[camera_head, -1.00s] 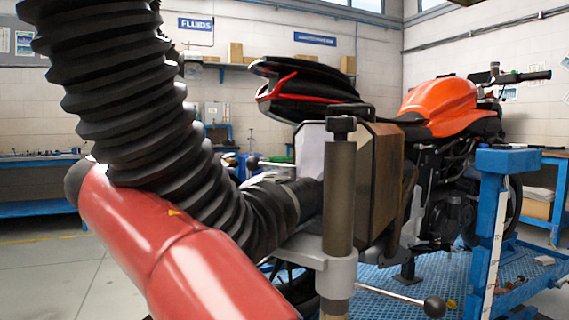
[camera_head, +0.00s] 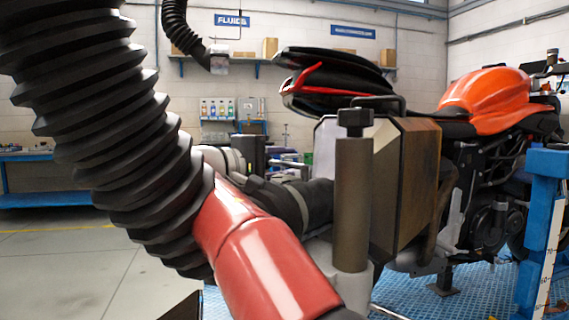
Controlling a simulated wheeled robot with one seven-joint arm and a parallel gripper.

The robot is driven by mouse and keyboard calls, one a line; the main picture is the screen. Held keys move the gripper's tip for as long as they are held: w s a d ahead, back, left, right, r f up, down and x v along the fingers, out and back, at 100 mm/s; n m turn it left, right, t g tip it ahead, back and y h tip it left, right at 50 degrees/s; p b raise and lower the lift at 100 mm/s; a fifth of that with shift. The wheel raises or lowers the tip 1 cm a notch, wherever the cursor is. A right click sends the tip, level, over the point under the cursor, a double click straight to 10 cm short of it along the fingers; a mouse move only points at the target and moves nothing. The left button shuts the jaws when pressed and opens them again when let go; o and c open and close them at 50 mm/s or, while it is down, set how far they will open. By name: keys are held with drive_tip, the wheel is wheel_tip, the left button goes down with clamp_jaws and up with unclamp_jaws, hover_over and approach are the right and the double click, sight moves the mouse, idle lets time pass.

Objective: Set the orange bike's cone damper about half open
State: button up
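The orange bike (camera_head: 490,95) stands on the right with its tail toward me. A brown and grey tapered box (camera_head: 405,185), which looks like the extraction cone, sits behind its tail. A dark duct piece (camera_head: 318,200) meets the cone's left side. A thick upright post (camera_head: 352,200) with a black knob on top stands in front of the cone and covers part of it. I cannot make out the damper's lever or its setting. My gripper is not visible.
A large black corrugated hose (camera_head: 95,110) fills the left foreground. A blue post with a scale (camera_head: 543,225) stands at the right on the blue bike lift (camera_head: 448,300). A blue bench (camera_head: 45,180) is at the far left. The floor at left is clear.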

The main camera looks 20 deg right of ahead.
drive_tip(key=shift+d, duration=0.25)
drive_tip(key=shift+c, duration=0.2)
clamp_jaws()
drive_tip(key=shift+a+t, duration=0.1)
drive_tip(key=shift+t, duration=0.2)
